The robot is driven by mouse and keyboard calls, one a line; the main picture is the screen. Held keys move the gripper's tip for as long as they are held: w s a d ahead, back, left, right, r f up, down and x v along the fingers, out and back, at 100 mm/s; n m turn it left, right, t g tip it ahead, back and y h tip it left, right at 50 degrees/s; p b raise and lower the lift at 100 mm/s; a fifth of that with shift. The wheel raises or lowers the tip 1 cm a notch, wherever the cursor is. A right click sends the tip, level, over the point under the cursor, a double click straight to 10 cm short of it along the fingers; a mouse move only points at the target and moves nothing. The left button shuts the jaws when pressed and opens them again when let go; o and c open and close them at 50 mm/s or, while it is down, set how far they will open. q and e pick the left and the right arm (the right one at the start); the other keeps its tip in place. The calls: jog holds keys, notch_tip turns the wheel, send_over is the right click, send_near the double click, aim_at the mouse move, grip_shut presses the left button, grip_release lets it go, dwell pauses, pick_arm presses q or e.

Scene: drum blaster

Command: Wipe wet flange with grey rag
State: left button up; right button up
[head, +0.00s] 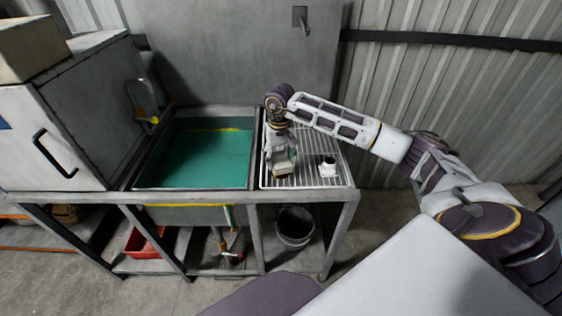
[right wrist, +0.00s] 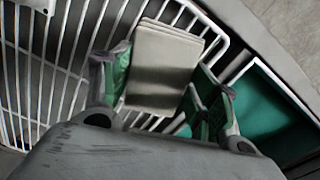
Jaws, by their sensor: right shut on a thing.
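My right gripper (head: 282,158) is over the white wire rack, left of its middle, pointing down. It is shut on the grey rag (right wrist: 165,65), a folded stack of flat layers between its green-padded fingers in the right wrist view. In the head view the rag (head: 285,171) shows as a small pale block below the fingers. A small white piece with a dark top, seemingly the flange (head: 327,168), stands on the rack to the right of the gripper, apart from it. I cannot tell whether it is wet. My left gripper is not in view.
The wire rack (head: 307,181) sits in a metal bench beside a green-bottomed sink (head: 196,158). A grey box machine with a black handle (head: 54,152) stands at the left. A bucket (head: 295,227) and a red tray (head: 143,243) are below. Walls close the back.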

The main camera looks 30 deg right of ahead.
jog(key=shift+w+d, duration=0.2)
jog(key=shift+w, duration=0.55)
jog(key=shift+s, duration=0.1)
jog(key=shift+s+a+b, duration=0.15)
jog(key=shift+s+a, duration=0.15)
jog(key=shift+s, duration=0.7)
jog(key=shift+s+a+b, duration=0.15)
jog(key=shift+s+a, duration=0.1)
jog(key=shift+s, duration=0.75)
jog(key=shift+w, duration=0.1)
jog(key=shift+w+d+b, duration=0.3)
jog(key=shift+w, duration=0.7)
jog(key=shift+w+d+b, duration=0.25)
jog(key=shift+w+b, duration=0.05)
jog(key=shift+w, duration=0.7)
